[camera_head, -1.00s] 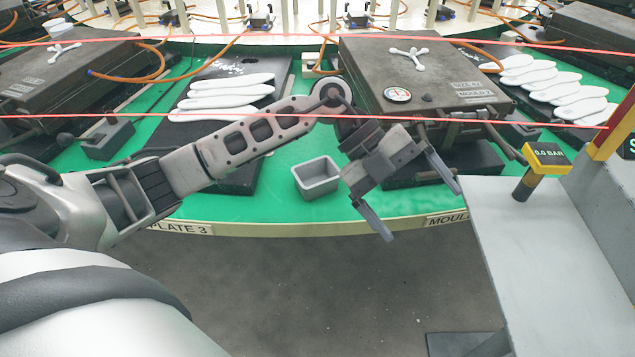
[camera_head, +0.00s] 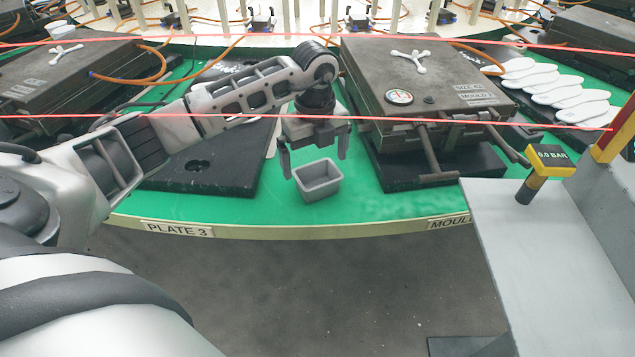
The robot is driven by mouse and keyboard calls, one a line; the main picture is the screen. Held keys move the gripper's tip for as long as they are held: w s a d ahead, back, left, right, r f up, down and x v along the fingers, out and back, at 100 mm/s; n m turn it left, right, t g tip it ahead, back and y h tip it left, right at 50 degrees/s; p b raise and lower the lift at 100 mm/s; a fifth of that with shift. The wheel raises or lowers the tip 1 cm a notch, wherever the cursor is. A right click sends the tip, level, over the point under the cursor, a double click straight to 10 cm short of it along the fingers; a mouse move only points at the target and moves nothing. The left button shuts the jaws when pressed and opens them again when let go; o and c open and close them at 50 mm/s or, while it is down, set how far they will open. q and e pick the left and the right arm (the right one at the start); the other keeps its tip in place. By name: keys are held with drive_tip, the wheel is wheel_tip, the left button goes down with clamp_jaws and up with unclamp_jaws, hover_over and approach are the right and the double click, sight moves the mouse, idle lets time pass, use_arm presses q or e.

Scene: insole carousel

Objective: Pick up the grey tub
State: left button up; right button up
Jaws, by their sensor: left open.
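The grey tub (camera_head: 318,187) is a small open-topped box. It stands upright on the green carousel top near the front rim, between the black plate on the left and the press mould on the right. My left gripper (camera_head: 314,162) points down with its two fingers spread, just above and behind the tub in the picture. The fingers appear on either side of the tub's far part and hold nothing. Whether they touch the tub cannot be told. My right gripper is not in view.
A heavy mould (camera_head: 425,85) with handles stands right of the tub. The black plate (camera_head: 200,180) lies to its left. White insoles (camera_head: 560,90) lie at the far right. A grey cabinet (camera_head: 530,250) stands at the front right. Red beams cross the view.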

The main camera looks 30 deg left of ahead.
sight(317, 176)
use_arm(q)
drive_tip(key=f, duration=0.5)
drive_tip(key=shift+w+f, duration=0.3)
drive_tip(key=shift+f, duration=0.05)
drive_tip(key=c, duration=1)
